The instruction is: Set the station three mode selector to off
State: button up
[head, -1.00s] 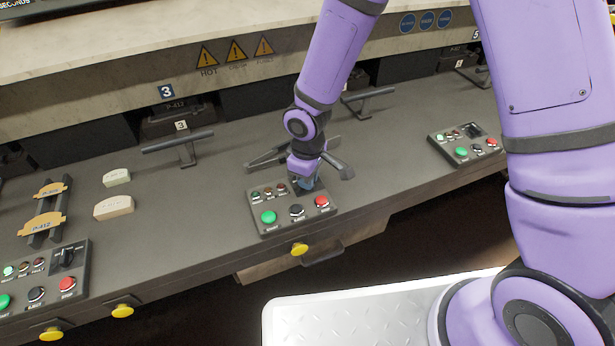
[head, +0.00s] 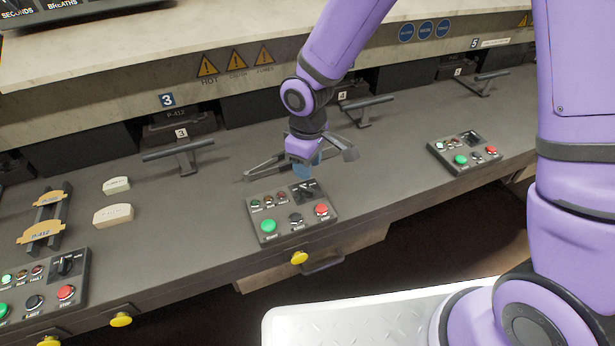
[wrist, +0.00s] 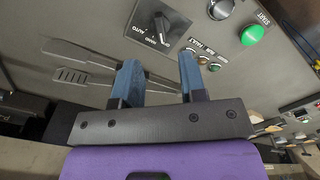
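The middle control panel (head: 292,222) has a black mode selector (head: 307,191) at its upper right. The selector also shows in the wrist view (wrist: 160,25), with AUTO beside it and another label below. Its exact pointing direction is hard to read, and no OFF label is legible. My gripper (head: 306,170) hovers just above and behind this panel, apart from the selector. In the wrist view its two blue fingers (wrist: 160,72) are spread with nothing between them. A station 3 sign (head: 167,100) is on the wall, up and left of this panel.
Green, black and red buttons sit on the same panel, with a yellow knob (head: 299,258) below. A T-handle (head: 180,156) stands to the left, another (head: 364,110) behind right. Similar panels lie left (head: 42,285) and right (head: 465,152). Two pale blocks rest on the counter.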

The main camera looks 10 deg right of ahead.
jog(key=shift+r, duration=1.65)
jog(key=shift+d, duration=0.1)
jog(key=s+d+r+m+t, duration=0.35)
jog(key=d+r+m, duration=0.25)
jog(key=d+r, duration=1.05)
jog(key=s+d+r+m+t, duration=0.1)
jog(key=s+d+r+m, duration=0.1)
jog(key=s+d+r, duration=0.2)
jog(key=s+d+r+m, duration=0.3)
jog(key=s+d+r, duration=0.1)
jog(key=s, duration=0.7)
jog(key=shift+r+t, duration=0.35)
jog(key=shift+r, duration=0.35)
